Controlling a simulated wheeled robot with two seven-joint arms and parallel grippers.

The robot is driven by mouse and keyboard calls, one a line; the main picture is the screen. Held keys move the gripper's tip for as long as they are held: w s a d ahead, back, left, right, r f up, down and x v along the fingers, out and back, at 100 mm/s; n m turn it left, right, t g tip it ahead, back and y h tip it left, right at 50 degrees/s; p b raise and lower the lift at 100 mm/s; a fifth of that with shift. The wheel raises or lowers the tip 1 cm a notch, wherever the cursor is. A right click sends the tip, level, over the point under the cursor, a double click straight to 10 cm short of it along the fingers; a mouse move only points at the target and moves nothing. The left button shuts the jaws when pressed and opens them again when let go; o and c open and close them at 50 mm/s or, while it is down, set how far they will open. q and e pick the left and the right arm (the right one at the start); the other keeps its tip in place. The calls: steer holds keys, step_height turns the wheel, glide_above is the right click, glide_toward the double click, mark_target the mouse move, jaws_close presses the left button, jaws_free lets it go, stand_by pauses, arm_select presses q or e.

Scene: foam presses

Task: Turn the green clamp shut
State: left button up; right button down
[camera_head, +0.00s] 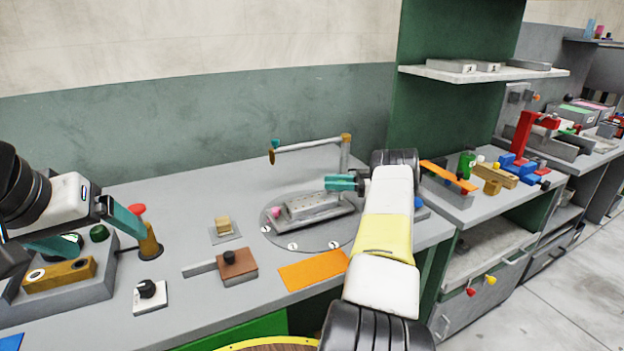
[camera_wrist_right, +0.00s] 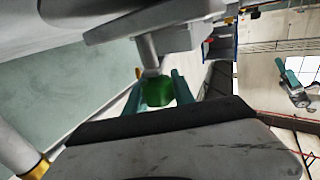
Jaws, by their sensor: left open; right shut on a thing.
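The green clamp (camera_wrist_right: 158,92) shows in the right wrist view as a dark green block at the end of a grey post. My right gripper (camera_wrist_right: 159,95) has its teal fingers on both sides of it and is shut on it. In the head view my right gripper (camera_head: 345,183) is at the right end of the grey fixture on the round plate (camera_head: 335,238); the clamp cannot be made out there, behind the fingers and my arm. My left gripper (camera_head: 110,240) is open and empty at the far left, over the grey control box (camera_head: 95,290).
In front lie an orange mat (camera_head: 313,270), a brown block (camera_head: 238,266) and a black knob on a white base (camera_head: 150,298). A red-topped post (camera_head: 148,240) stands beside my left gripper. Bare bench lies behind these.

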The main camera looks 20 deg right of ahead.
steer(key=shift+s+f+n+g+y, duration=0.1)
steer(key=shift+n+g+y, duration=0.1)
steer(key=shift+n+g, duration=0.25)
steer(key=shift+s+f+n+g+y, duration=0.1)
steer(key=shift+n+g+y, duration=0.15)
steer(key=shift+g, duration=0.4)
steer(key=shift+s+a+n+g, duration=0.1)
steer(key=shift+n+g, duration=0.2)
steer(key=shift+g, duration=0.3)
steer(key=c, duration=1.1)
jaws_free()
steer(key=shift+o, duration=0.2)
steer(key=shift+r, duration=0.1)
